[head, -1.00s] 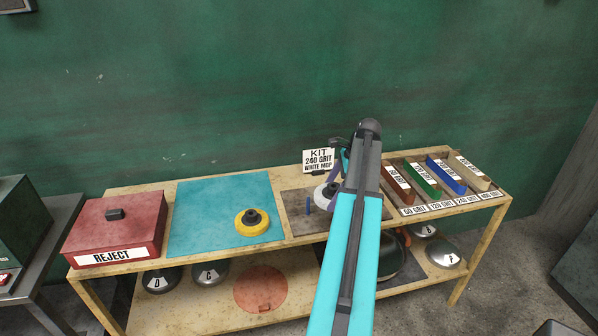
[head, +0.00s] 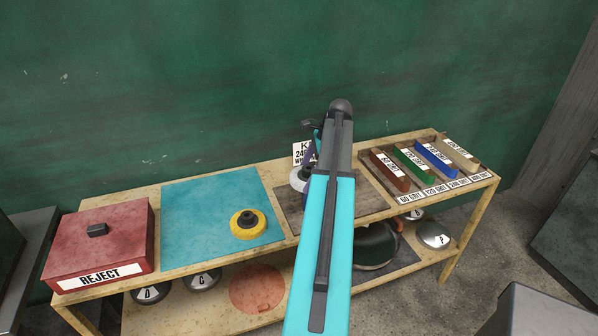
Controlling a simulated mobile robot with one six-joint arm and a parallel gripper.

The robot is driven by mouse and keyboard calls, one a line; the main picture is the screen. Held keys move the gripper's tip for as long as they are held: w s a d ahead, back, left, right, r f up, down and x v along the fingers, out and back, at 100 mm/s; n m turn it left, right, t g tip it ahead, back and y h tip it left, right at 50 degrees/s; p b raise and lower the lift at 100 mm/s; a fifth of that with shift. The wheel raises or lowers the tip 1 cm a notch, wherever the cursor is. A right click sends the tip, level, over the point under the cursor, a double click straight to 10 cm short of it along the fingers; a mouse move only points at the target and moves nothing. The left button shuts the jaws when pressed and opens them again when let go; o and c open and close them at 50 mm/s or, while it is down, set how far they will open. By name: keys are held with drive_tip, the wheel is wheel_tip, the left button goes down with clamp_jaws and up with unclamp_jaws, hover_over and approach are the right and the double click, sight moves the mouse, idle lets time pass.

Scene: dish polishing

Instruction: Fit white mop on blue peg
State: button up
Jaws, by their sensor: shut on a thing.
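The white mop (head: 297,180), a pale disc with a dark hub, shows at the left edge of my arm in the head view. My gripper (head: 309,158) is mostly hidden behind my arm. The visible part is above the mop's hub, and it is shut on the mop. The mop is over the brown-grey mat (head: 287,203) on the bench top. The blue peg is almost wholly hidden behind the mop and arm, so I cannot tell whether the mop is around it, above it or beside it.
A kit card (head: 299,150) stands behind the mop, partly covered. A yellow mop (head: 248,224) lies on the teal mat (head: 200,205). A red reject box (head: 100,245) is at the left. A rack of grit bars (head: 413,165) is at the right. Lidded dishes sit on the lower shelf.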

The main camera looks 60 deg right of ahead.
sight(305, 199)
drive_tip(key=shift+w+a, duration=0.2)
drive_tip(key=shift+w, duration=0.05)
drive_tip(key=shift+f, duration=0.1)
drive_tip(key=shift+f+b, duration=0.45)
drive_tip(key=shift+b, duration=0.05)
drive_tip(key=shift+f+b, duration=3.05)
drive_tip(key=shift+f, duration=2.3)
drive_tip(key=o, duration=0.8)
drive_tip(key=shift+o, duration=0.2)
